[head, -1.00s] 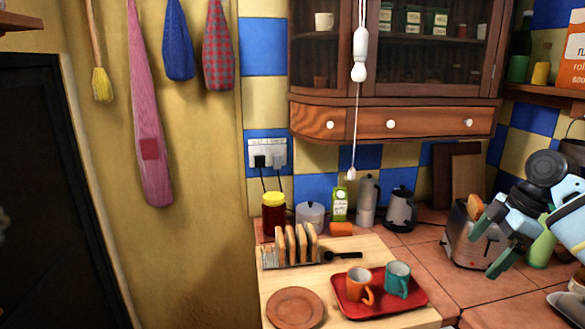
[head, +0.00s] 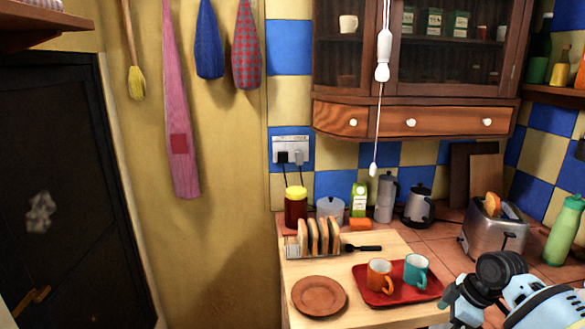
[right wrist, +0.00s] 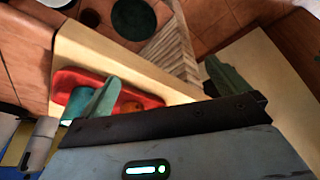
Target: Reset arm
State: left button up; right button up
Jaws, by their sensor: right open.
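My right arm shows at the bottom right of the head view, with its gripper (head: 452,301) low in front of the counter, near the red tray's right side. In the right wrist view the gripper (right wrist: 162,78) has its two green-teal fingers spread apart, with nothing held between them. The red tray (right wrist: 66,82) lies beyond the left finger in that view. My left gripper is in neither view.
The counter holds the red tray (head: 366,297) with an orange mug (head: 378,275) and a teal mug (head: 416,271), a brown plate (head: 318,296), a toast rack (head: 316,238) and a toaster (head: 494,232). A green bottle (head: 563,231) stands at right.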

jog(key=s+a+f+m+t, duration=0.1)
jog(key=s+a+f+m, duration=0.1)
jog(key=s+a+f, duration=0.75)
jog(key=s+a+f+m+t, duration=0.2)
jog(key=s+a+f, duration=0.3)
jog(key=f, duration=0.7)
jog(key=s+a+m+t, duration=0.1)
jog(key=s+m, duration=0.2)
jog(key=s, duration=0.7)
jog(key=s+f+m+t+h, duration=0.1)
jog(key=s+m+t, duration=0.1)
jog(key=s, duration=0.9)
jog(key=shift+s+a+f+m, duration=0.15)
jog(key=shift+s+a+m, duration=0.05)
jog(key=shift+a+m, duration=0.2)
